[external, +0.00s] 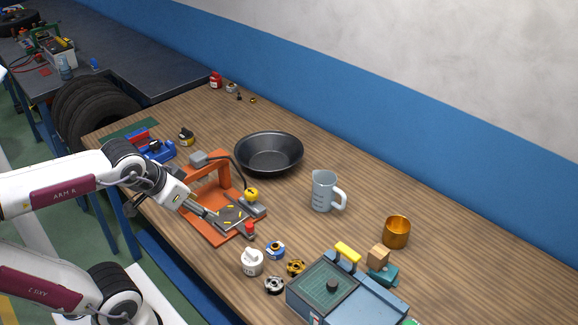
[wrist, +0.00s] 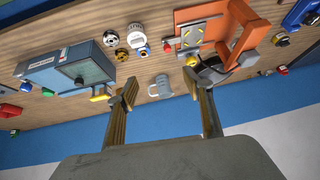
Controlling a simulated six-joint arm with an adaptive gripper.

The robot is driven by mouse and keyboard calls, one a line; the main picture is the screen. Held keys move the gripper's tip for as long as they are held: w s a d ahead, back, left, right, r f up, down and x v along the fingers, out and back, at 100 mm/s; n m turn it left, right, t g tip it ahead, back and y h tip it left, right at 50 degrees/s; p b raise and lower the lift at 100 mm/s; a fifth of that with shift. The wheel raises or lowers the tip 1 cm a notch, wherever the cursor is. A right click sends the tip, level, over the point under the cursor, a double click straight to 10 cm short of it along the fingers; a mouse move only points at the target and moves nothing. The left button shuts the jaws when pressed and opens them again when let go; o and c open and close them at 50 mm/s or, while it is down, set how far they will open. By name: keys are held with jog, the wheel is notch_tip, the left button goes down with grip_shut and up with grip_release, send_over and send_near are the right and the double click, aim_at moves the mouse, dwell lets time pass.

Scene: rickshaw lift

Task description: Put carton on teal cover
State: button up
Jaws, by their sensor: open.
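A small tan block, which looks like the carton (external: 378,256), stands at the right of the bench in the external view. It is against or on a small teal piece (external: 386,276); I cannot tell which. A dark teal square cover with a black knob (external: 322,281) lies on top of the blue-grey case; it also shows in the wrist view (wrist: 82,66). I cannot make out the carton in the wrist view. My gripper (external: 208,214) is open and empty, by the orange press and well left of the carton. Its two fingers show spread in the wrist view (wrist: 160,84).
The orange press (external: 222,237) stands by my gripper. A black pan (external: 269,153), a grey measuring jug (external: 323,190) and a copper cup (external: 397,232) stand farther back. Several small parts lie between press and case. The wood between pan and jug is clear.

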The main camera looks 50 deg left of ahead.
jog(key=s+d+f+g+h, duration=0.1)
jog(key=s+d+f, duration=0.1)
jog(key=s, duration=0.3)
jog(key=shift+f, duration=0.3)
dwell(0.9)
